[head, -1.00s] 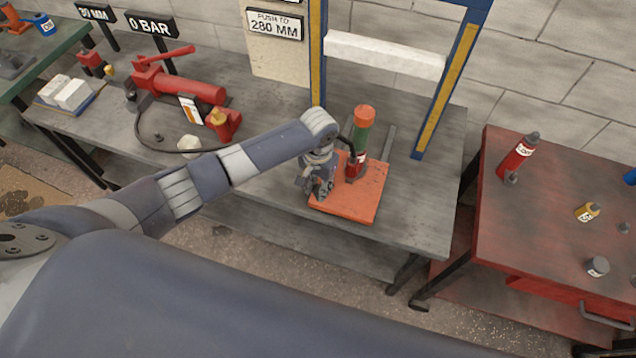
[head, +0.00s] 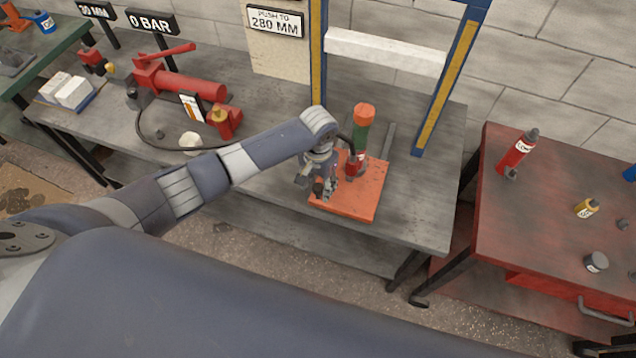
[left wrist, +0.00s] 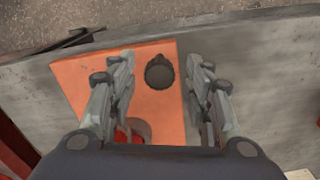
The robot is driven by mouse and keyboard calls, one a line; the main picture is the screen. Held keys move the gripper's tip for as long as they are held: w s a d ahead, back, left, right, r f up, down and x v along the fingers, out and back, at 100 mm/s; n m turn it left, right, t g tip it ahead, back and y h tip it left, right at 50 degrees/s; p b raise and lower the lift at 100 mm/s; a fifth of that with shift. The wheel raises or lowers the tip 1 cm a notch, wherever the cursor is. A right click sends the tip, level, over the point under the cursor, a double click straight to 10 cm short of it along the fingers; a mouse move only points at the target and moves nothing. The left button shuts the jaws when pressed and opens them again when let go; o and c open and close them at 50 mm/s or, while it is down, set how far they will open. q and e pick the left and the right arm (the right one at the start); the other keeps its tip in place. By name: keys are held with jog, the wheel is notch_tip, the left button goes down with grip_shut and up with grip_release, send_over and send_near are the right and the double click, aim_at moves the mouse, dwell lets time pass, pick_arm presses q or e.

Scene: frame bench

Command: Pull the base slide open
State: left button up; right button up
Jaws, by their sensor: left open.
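The base slide is a flat orange plate (head: 364,198) on the bench under the blue and yellow frame. A red, green and orange cylinder (head: 363,135) stands upright on it. My left gripper (head: 326,188) is over the plate's left part, pointing down. In the left wrist view, a dark round knob (left wrist: 159,73) sits on the orange plate (left wrist: 152,108) and shows between the two open fingers of the left gripper (left wrist: 161,62). I see gaps on both sides of the knob; height above it is hard to tell. The knob is hidden in the head view. My right gripper is not in view.
A red hand pump (head: 185,85) with a black hose stands left on the bench (head: 265,205). Frame posts (head: 445,85) rise behind the plate, with a white crossbar (head: 385,52) between them. A red table (head: 545,215) stands right. The bench front is clear.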

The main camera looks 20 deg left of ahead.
pick_arm(q)
notch_tip(320, 180, up, 12)
dwell(0.5)
jog(key=shift+f, duration=0.1)
jog(key=s+d+f+m+t+h, duration=0.1)
jog(key=s+d+f, duration=0.15)
jog(key=s, duration=0.35)
jog(key=s+d+f+t+h, duration=0.1)
jog(key=s+d+f+h, duration=0.15)
jog(key=s, duration=0.35)
jog(key=s+a+r+n+t+y, duration=0.2)
jog(key=s+a+r+y, duration=0.1)
jog(key=s+a, duration=0.9)
notch_tip(320, 180, down, 30)
jog(key=s+d+g+b, duration=0.1)
jog(key=s+g+b, duration=0.1)
jog(key=b, duration=0.2)
jog(key=s+a+f+g+b, duration=0.1)
jog(key=s+a+f+b, duration=0.1)
jog(key=s+f, duration=1.5)
notch_tip(320, 180, down, 3)
jog(key=shift+a+r+b, duration=0.15)
jog(key=shift+a+b, duration=0.15)
jog(key=shift+b, duration=0.15)
